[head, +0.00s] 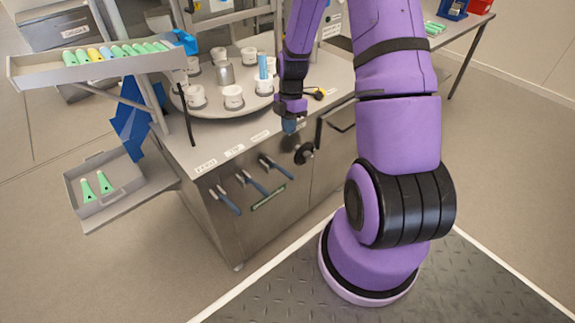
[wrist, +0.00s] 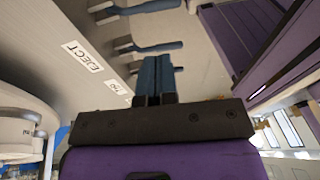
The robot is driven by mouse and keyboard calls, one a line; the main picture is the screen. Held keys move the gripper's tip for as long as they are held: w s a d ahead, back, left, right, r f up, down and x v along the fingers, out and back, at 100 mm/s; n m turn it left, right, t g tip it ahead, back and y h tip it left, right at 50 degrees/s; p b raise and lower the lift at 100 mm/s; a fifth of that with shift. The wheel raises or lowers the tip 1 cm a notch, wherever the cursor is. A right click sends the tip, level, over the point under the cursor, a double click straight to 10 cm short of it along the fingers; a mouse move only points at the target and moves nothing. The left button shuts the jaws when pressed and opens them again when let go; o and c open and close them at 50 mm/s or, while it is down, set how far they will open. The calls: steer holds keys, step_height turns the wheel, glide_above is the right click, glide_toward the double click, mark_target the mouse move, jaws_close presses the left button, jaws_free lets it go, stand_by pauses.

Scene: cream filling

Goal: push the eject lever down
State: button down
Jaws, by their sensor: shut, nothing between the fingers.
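The eject lever (head: 277,168) is the rightmost of three blue-handled levers on the steel cabinet front; it sticks out, its handle sloping down to the right. My gripper (head: 290,126) is shut and empty, pointing down near the worktop's front edge, above and slightly right of the lever. In the wrist view its blue fingertips (wrist: 155,62) are together, with no visible contact on the lever.
Two other levers (head: 253,184) (head: 225,200) stand to the left. A black knob (head: 304,153) is just below and right of my gripper. A round turntable (head: 215,110) with several white cups is behind. A tray (head: 105,187) with green tubes is at left.

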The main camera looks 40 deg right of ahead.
mark_target(286, 171)
steer(key=x, duration=1.4)
stand_by(0.5)
